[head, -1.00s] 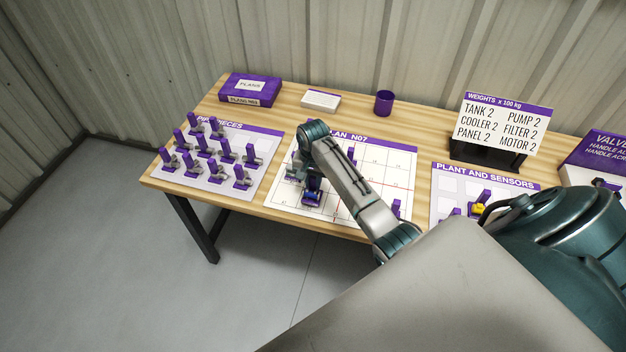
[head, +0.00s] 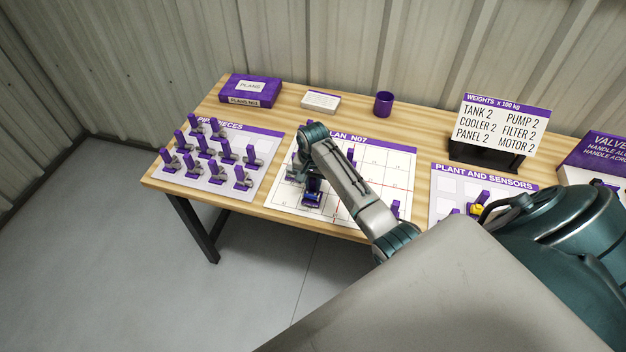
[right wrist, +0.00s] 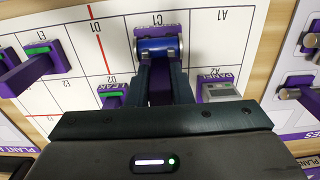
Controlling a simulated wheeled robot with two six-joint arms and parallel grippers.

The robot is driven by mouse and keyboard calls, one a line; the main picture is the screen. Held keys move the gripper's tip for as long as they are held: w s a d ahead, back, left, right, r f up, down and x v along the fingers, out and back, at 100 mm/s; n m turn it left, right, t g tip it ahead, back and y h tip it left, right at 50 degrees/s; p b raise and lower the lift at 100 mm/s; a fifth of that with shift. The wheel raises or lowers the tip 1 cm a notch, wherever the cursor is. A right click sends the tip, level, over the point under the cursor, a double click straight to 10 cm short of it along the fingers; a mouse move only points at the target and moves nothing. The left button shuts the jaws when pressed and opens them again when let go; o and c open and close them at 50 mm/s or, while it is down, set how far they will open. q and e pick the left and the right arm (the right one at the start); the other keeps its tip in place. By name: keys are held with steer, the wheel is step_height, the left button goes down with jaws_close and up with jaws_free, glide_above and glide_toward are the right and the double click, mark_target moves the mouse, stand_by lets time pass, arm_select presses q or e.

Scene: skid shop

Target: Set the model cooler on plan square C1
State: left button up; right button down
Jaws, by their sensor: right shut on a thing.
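My right gripper (head: 309,180) is over the left part of the plan sheet (head: 378,163), its fingers pointing down. In the right wrist view its fingers (right wrist: 160,85) are shut on the purple grip of the model cooler (right wrist: 157,46), a blue cylinder with grey ends on a purple base. The cooler also shows in the head view (head: 311,198), low at the plan's left front. In the wrist view it sits over a square whose printed label, partly covered, reads like C1. I cannot tell whether its base touches the sheet. My left gripper is out of view.
In the wrist view a panel piece (right wrist: 218,88) and a leak piece (right wrist: 112,95) stand close on either side of my fingers. Pipe pieces (head: 208,150) fill the left sheet. The weights sign (head: 502,125) and the plant and sensors sheet (head: 450,178) are to the right.

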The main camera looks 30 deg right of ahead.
steer(key=shift+f, duration=0.6)
steer(key=c, duration=1.2)
jaws_free()
steer(key=shift+r, duration=0.2)
steer(key=shift+r+p, duration=0.45)
steer(key=shift+p, duration=0.05)
steer(key=shift+r, duration=3.5)
